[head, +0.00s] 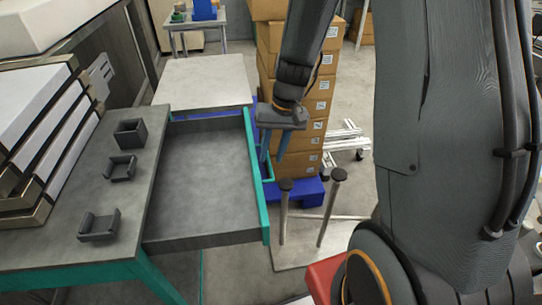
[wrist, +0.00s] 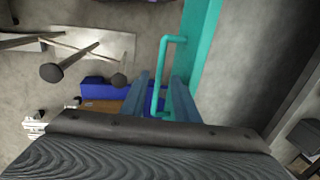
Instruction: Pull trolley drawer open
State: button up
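The trolley drawer (head: 200,180) stands far out from the grey-topped trolley (head: 85,220), and its inside is empty. Its teal front (head: 256,180) carries a teal bar handle (head: 268,168), partly hidden by my gripper in the head view. My gripper (head: 272,160) points down at the handle. In the wrist view, the handle bar (wrist: 160,75) lies between the two blue-grey fingers of my gripper (wrist: 159,76), with a gap on each side. The fingers are open, and I see no firm contact with the bar.
Stacked cartons (head: 305,90) stand on a blue pallet (head: 307,192) behind the gripper. Two upright dark-capped posts (head: 330,205) rise from a pale plate right of the drawer. Small dark holders (head: 120,168) and layered boxes (head: 40,125) sit on the trolley top.

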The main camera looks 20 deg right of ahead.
notch_tip(320, 180, up, 6)
jog(key=d, duration=0.1)
jog(key=shift+s+d+r, duration=0.1)
dwell(0.4)
jog(key=s+n+h, duration=0.1)
jog(key=s+h, duration=0.1)
jog(key=s, duration=1.1)
jog(key=shift+a+r+n, duration=0.15)
jog(key=shift+a+n, duration=0.15)
jog(key=shift+a, duration=0.1)
jog(key=shift+s, duration=0.1)
